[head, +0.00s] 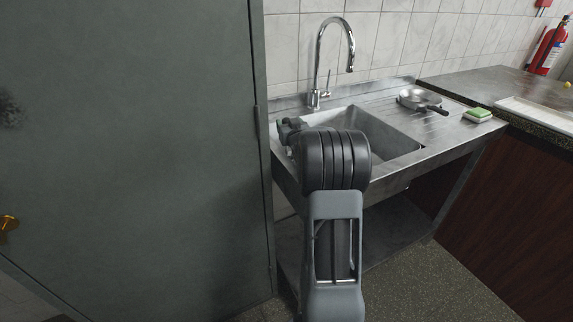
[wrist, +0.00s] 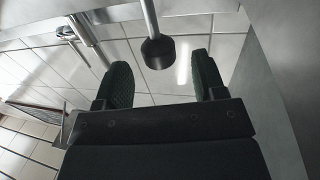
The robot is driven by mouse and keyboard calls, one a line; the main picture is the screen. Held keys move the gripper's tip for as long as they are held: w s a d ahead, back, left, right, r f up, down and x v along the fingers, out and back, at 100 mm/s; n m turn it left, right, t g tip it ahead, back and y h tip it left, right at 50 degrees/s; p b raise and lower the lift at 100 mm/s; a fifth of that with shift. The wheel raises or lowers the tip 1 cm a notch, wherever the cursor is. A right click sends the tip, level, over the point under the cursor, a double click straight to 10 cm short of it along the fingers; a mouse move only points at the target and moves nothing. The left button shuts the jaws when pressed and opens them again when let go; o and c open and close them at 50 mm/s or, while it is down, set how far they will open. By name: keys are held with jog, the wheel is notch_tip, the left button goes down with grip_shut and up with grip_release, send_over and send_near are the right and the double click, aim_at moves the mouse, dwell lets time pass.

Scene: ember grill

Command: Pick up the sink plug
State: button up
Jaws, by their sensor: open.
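The wrist view looks upside down. In it a thin metal rod with a round black end (wrist: 158,53) shows just beyond my gripper (wrist: 160,80), in the gap between the fingertips. It looks like the sink plug, but I cannot be sure. The two dark fingers stand apart, and nothing is held. In the head view my gripper (head: 288,128) is over the left end of the steel sink (head: 405,135). My arm hides part of the basin, and I cannot make out the plug there.
A tall chrome tap (head: 318,62) rises behind the basin. A small pan (head: 419,97) and a green and white sponge (head: 478,114) are on the drainer to the right. A grey panel (head: 150,150) stands close on the left.

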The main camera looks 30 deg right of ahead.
jog(key=x, duration=0.5)
grip_shut()
dwell(0.6)
